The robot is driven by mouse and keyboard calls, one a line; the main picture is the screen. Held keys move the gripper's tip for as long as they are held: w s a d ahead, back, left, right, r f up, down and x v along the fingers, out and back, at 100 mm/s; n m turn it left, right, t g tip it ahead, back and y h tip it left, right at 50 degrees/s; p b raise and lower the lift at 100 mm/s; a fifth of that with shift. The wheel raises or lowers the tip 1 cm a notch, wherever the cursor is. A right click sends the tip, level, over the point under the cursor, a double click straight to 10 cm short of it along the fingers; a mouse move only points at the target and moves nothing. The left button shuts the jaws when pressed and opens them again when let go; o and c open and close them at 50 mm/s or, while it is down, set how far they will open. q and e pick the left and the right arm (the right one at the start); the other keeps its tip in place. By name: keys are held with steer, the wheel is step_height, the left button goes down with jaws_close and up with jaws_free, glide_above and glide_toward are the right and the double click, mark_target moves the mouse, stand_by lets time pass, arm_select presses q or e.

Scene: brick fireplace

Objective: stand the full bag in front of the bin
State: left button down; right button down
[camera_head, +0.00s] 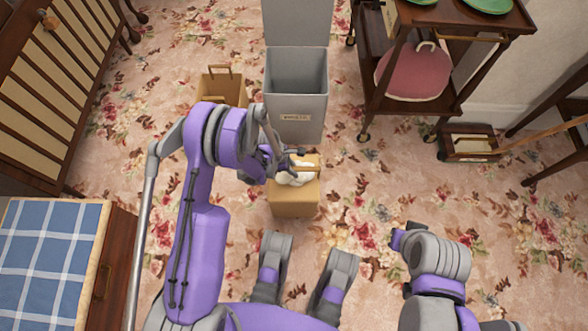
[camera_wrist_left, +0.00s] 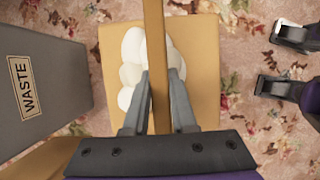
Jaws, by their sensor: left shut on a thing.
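The full bag (camera_head: 294,205) is a tan box-shaped bag with white rounded items in its open top. It is upright just in front of the grey bin (camera_head: 296,130), which has an open lid and a label. My left gripper (camera_head: 292,166) is shut on the bag's handle, above the white items. In the left wrist view the handle strap runs between the fingers (camera_wrist_left: 160,82), with the bag (camera_wrist_left: 205,65) below and the bin (camera_wrist_left: 40,110), labelled WASTE, at the left. I cannot tell whether the bag's base touches the floor.
Another tan bag (camera_head: 222,90) with a handle stands left of the bin. A wooden trolley (camera_head: 415,103) with a red cushion is to the right. A slatted wooden piece (camera_head: 55,90) is at the left, above a blue checked surface (camera_head: 50,265).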

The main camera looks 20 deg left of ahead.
arm_select(q)
steer(key=shift+f, duration=0.1)
steer(key=c, duration=0.7)
jaws_free()
steer(key=s+a+r+m+t+y+p, duration=0.15)
steer(key=s+r+m, duration=0.3)
steer(key=r, duration=0.85)
steer(key=s+a+r+m+y+p, duration=0.15)
steer(key=s+r+m, duration=0.3)
steer(key=r, duration=0.95)
steer(key=shift+s+a+r+m+t+y, duration=0.3)
steer(key=shift+s+r+m, duration=0.65)
steer(key=shift+s+m, duration=1.15)
steer(key=shift+s+a+r+m+t+y, duration=0.25)
steer(key=shift+s+r+m, duration=0.7)
steer(key=shift+s+m, duration=1.1)
steer(key=shift+s+a+r+m+t+y, duration=0.15)
steer(key=shift+s+a+r+m+t, duration=0.2)
steer(key=shift+s+r+m, duration=1.15)
steer(key=shift+s+f+m, duration=0.45)
steer(key=shift+s+f, duration=0.1)
steer(key=shift+s, duration=0.05)
